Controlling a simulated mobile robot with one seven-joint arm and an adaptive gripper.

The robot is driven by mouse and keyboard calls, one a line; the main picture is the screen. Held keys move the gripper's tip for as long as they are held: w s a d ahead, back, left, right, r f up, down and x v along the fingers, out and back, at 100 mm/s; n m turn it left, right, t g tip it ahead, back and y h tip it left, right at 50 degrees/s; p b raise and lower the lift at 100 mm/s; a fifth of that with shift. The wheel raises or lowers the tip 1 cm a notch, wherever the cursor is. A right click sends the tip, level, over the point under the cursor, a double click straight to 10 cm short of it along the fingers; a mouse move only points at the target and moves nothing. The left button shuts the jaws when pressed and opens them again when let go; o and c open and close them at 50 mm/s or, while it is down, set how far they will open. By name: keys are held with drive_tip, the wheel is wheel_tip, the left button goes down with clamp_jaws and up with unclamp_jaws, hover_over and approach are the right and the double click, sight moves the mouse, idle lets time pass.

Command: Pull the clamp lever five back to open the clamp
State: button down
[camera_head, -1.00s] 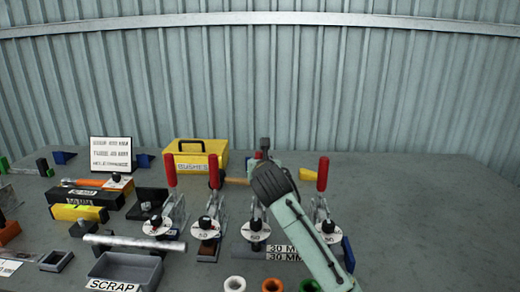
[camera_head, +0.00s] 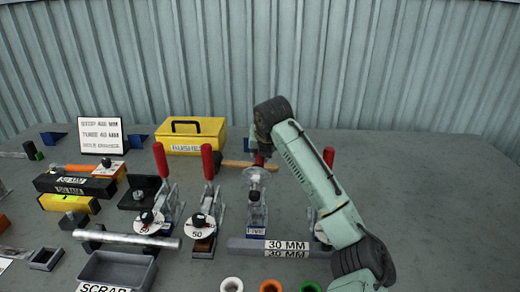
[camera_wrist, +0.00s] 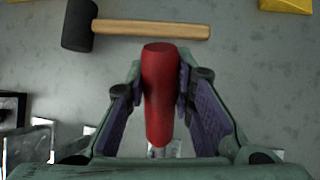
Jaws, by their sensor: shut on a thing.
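My gripper (camera_wrist: 160,105) is shut on the red lever grip (camera_wrist: 161,95), with a purple-padded finger on each side of it in the wrist view. In the head view my gripper (camera_head: 262,150) is at the third clamp (camera_head: 256,210) from the left, its lever mostly hidden behind my wrist. That clamp's pale disc (camera_head: 256,174) is raised and tilted off its base, and a small label shows below, too small to read surely. The other clamps have red levers standing upright: one far left (camera_head: 161,160), one beside it (camera_head: 207,161), one at right (camera_head: 328,157), partly behind my arm.
A wooden-handled mallet (camera_wrist: 150,28) lies behind the lever. A yellow toolbox (camera_head: 190,137) stands at the back. A grey bar marked 30 MM (camera_head: 245,245), a grey scrap tray (camera_head: 118,268) and several coloured rings (camera_head: 271,286) lie in front. The table's right side is clear.

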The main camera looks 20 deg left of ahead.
drive_tip(key=shift+f, duration=0.15)
idle(0.3)
drive_tip(key=c, duration=1.3)
unclamp_jaws()
drive_tip(key=shift+w, duration=0.1)
drive_tip(key=shift+c, duration=0.2)
drive_tip(key=v, duration=1.2)
